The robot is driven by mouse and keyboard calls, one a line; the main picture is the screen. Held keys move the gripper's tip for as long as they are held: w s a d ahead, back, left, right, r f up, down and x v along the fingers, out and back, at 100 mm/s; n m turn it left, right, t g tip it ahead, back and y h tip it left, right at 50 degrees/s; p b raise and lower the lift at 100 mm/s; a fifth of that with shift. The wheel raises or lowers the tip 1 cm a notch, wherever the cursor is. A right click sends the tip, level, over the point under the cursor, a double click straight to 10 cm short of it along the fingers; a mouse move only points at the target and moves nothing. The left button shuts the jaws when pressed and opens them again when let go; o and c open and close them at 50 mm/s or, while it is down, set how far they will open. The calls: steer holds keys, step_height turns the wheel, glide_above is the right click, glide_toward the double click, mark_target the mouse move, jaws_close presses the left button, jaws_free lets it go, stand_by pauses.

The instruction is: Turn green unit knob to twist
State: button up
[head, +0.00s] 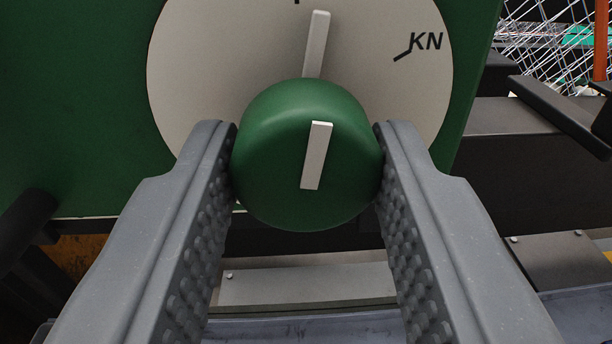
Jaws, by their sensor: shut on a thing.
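The green knob (270,160) stands out from a round pale dial plate (200,80) on a green unit panel (80,100). A white pointer bar on the knob's face and a longer one behind it point up, leaning slightly right. A tick mark sits at the dial's top edge, its label cut off by the frame. The letters "KN" (427,41) with a tick are at the dial's upper right. No "twist" label can be read. My gripper (306,160) is shut on the knob, one finger at its left side and one at its right.
Dark metal beams (530,150) run to the right of the panel. Chain-link mesh (545,50) and an orange post (600,40) are at the upper right. A grey metal plate (300,284) lies below the knob. A dark bar is at the lower left.

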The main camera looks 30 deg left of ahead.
steer(key=m+b, duration=0.1)
steer(key=m, duration=0.1)
steer(key=m+b, duration=0.2)
steer(key=shift+f+m, duration=0.2)
steer(key=shift+m, duration=0.1)
steer(key=m+b, duration=0.3)
steer(key=shift+d+r+m+b, duration=0.1)
steer(key=shift+m+b, duration=0.2)
steer(key=m+b, duration=0.2)
steer(key=shift+m, duration=0.3)
steer(key=m+b, duration=0.5)
steer(key=shift+g+y, duration=0.3)
steer(key=shift+y, duration=0.1)
steer(key=m+b, duration=0.2)
steer(key=m, duration=0.3)
steer(key=shift+b, duration=0.3)
steer(key=o, duration=1)
steer(key=shift+w, duration=0.1)
